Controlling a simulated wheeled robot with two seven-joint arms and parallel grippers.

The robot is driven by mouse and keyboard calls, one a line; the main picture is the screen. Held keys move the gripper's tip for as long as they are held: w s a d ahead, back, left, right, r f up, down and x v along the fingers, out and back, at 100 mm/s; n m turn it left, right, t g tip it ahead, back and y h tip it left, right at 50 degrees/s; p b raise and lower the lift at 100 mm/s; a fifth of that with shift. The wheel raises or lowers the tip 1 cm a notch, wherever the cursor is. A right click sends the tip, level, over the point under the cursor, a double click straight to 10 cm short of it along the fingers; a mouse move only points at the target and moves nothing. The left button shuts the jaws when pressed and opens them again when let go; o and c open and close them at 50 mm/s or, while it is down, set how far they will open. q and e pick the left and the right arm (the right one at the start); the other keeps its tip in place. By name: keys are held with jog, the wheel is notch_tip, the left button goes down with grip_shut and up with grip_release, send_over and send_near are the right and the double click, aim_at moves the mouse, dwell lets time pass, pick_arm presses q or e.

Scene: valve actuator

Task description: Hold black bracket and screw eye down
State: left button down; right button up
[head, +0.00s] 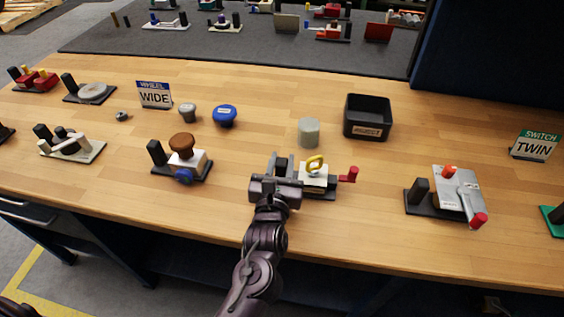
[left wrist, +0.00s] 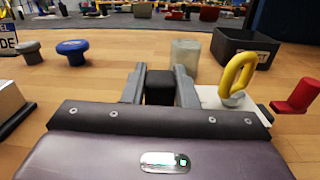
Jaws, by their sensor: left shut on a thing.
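The actuator unit has a black bracket, a white block (head: 314,181), a yellow screw eye (head: 315,164) and a red-knobbed crank (head: 349,175). My left gripper (head: 284,172) is at the left end of the unit. In the left wrist view its fingers (left wrist: 160,88) are shut on the black bracket (left wrist: 160,86), a dark upright post between them. The yellow screw eye (left wrist: 236,74) stands upright on the white block, just right of the fingers and apart from them. The red knob (left wrist: 297,95) is further right. My right gripper is not in view.
A grey cylinder (head: 308,132) and a black bin (head: 368,117) stand behind the unit. A unit with a brown knob (head: 182,142) is to the left, and a silver-plate unit (head: 457,190) to the right.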

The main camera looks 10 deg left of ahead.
pick_arm(q)
jog(key=shift+s+d+f+n, duration=0.1)
jog(key=shift+s+d+n, duration=0.05)
jog(key=shift+d+n, duration=0.3)
jog(key=c, duration=1.1)
grip_release()
jog(key=shift+d, duration=0.1)
jog(key=shift+m, duration=0.35)
jog(key=shift+s+a+f, duration=0.1)
jog(key=shift+s+a, duration=0.05)
jog(key=shift+s, duration=1.85)
jog(key=shift+s+a, duration=0.15)
jog(key=shift+s, duration=1.8)
